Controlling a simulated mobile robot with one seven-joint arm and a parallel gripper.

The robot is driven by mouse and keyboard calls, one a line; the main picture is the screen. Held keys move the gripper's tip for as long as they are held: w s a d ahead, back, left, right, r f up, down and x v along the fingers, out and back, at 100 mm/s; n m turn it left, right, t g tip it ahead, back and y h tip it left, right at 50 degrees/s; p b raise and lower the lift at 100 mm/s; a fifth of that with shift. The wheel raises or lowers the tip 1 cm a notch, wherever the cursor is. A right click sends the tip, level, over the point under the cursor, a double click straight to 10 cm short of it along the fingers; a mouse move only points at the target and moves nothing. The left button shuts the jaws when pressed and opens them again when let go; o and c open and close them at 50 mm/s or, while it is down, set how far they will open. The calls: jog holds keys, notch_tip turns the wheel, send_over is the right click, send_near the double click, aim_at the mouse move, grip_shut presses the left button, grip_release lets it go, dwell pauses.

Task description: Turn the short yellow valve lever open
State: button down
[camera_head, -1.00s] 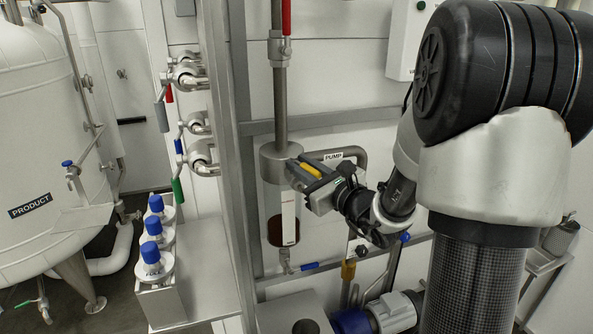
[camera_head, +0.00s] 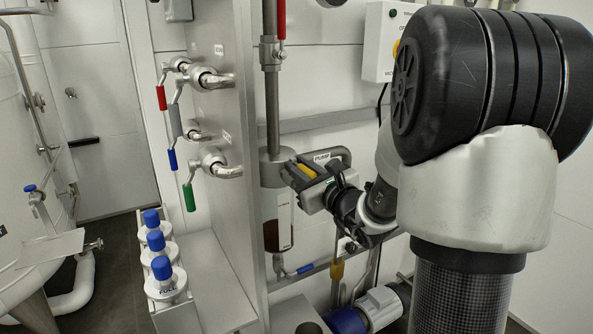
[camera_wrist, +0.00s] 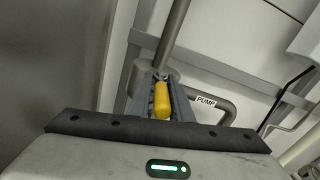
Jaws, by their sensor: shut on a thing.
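The short yellow valve lever (camera_wrist: 162,100) lies between the two fingers of my gripper (camera_wrist: 161,90) in the wrist view, and the fingers are shut on it. The lever sits in front of the grey cylindrical vessel (camera_head: 270,168) under a vertical pipe. The valve body behind the lever is mostly hidden by the fingers.
A bent pipe marked PUMP (camera_head: 335,155) runs just right of my gripper. A red lever (camera_head: 281,20) is above on the vertical pipe. A grey panel (camera_head: 228,130) with red, blue and green levers stands left. Blue-capped bottles (camera_head: 160,268) stand lower left.

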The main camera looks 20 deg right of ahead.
dwell(0.6)
jog(key=c, duration=1.7)
grip_release()
